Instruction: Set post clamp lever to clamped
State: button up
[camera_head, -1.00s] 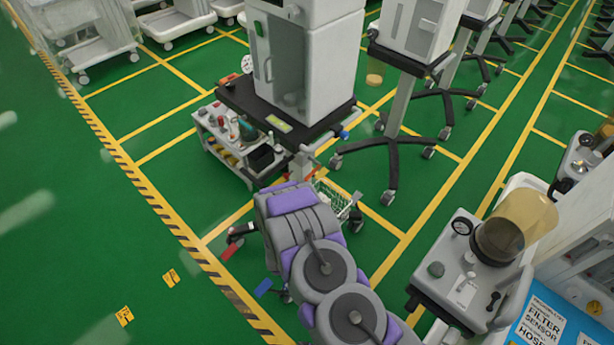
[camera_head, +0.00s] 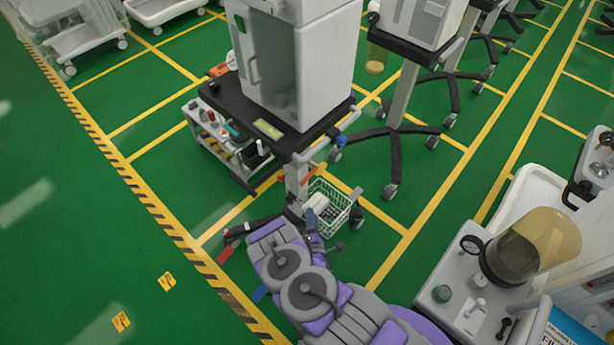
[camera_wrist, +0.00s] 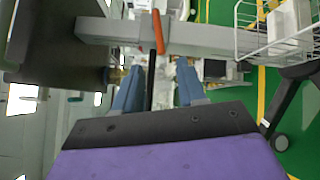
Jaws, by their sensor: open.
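The clamp lever (camera_wrist: 158,32), an orange handle, lies across the pale grey post (camera_wrist: 205,38) in the wrist view. The post runs sideways in that picture. I cannot tell from the handle's angle whether it is clamped. In the head view the post (camera_head: 296,182) stands under the cart's dark top, behind my arm. My gripper (camera_wrist: 158,80) shows two blue fingers spread apart with nothing held between them. The lever appears beyond the gap between the fingertips, apart from them.
A wire basket (camera_head: 334,207) hangs beside the post; it also shows in the wrist view (camera_wrist: 275,45). The dark cart top (camera_head: 240,108) carries a white cabinet (camera_head: 325,70). Another wheeled stand (camera_head: 393,150) is to the right. Green floor is open at left.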

jog(key=b, duration=0.5)
send_near(307, 180)
jog(key=w, duration=0.4)
jog(key=w+a, duration=0.1)
jog(key=w, duration=0.2)
jog(key=w+a+b, duration=0.1)
jog(key=w, duration=0.1)
jog(key=shift+w+a+f, duration=0.15)
jog(key=shift+f, duration=0.25)
jog(key=shift+w, duration=0.3)
jog(key=shift+w+d+r, duration=0.1)
jog(key=shift+w+d, duration=0.15)
jog(key=shift+d, duration=0.2)
jog(key=shift+a, duration=0.15)
jog(key=shift+c, duration=0.3)
